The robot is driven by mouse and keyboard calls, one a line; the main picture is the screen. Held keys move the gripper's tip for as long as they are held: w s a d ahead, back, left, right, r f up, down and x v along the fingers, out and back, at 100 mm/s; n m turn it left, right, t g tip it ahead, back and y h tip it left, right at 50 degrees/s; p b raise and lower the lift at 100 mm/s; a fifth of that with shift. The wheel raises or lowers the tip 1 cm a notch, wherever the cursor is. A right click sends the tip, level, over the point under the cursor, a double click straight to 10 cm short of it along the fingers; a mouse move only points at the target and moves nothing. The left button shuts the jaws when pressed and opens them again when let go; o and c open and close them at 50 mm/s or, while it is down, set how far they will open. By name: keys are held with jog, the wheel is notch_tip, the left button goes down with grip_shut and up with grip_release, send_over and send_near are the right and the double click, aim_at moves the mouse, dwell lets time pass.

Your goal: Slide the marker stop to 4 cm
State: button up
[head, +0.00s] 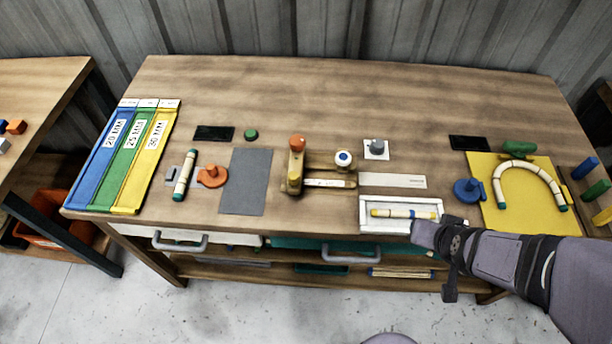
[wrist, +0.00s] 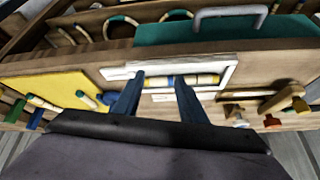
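A white tray (head: 366,226) near the table's front edge holds a pale yellow rod (head: 395,213) with blue bands; both also show in the wrist view, tray (wrist: 232,74) and rod (wrist: 207,79). My gripper (wrist: 159,78) is open, its fingertips apart over the tray near the banded rod. I cannot tell whether they touch it. In the head view my arm covers the tray's right corner. A wooden fixture (head: 318,166) left of the tray carries a pale strip (head: 325,184) and a white knob with a blue centre (head: 343,159). I cannot tell which part is the marker stop.
A grey mat (head: 246,182) lies left of the fixture. A yellow board (head: 512,213) with a bent rod and a blue knob (head: 467,190) stand to the right. Bare wood lies along the back.

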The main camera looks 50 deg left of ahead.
aim_at(295, 180)
jog(key=s+a+n+y, duration=0.1)
jog(key=a, duration=0.4)
jog(key=s+a+n+y, duration=0.1)
jog(key=s+a, duration=0.1)
jog(key=a, duration=0.3)
jog(key=s+a+n+t+y, duration=0.1)
jog(key=s+a+y, duration=0.1)
jog(key=a, duration=0.3)
jog(key=shift+s+n, duration=0.2)
jog(key=shift+n, duration=0.1)
jog(key=s+a+r+n+y+b, duration=0.1)
jog(key=s+a+n+y, duration=0.1)
jog(key=s+a, duration=0.3)
jog(key=s+a+r+n+y, duration=0.1)
jog(key=s+a+r+y, duration=0.15)
jog(key=s+a, duration=0.3)
jog(key=shift+d+f+p+x, duration=0.1)
jog(key=shift+f+p+x, duration=0.2)
jog(key=shift+x, duration=0.9)
jog(key=shift+d+f+p+x, duration=0.1)
jog(key=shift+p+x, duration=0.25)
jog(key=shift+x, duration=0.85)
jog(key=shift+d+f+p+x, duration=0.2)
jog(key=shift+p+x, duration=0.15)
jog(key=shift+x, duration=0.85)
jog(key=shift+w+r, duration=0.1)
jog(key=shift+c, duration=0.3)
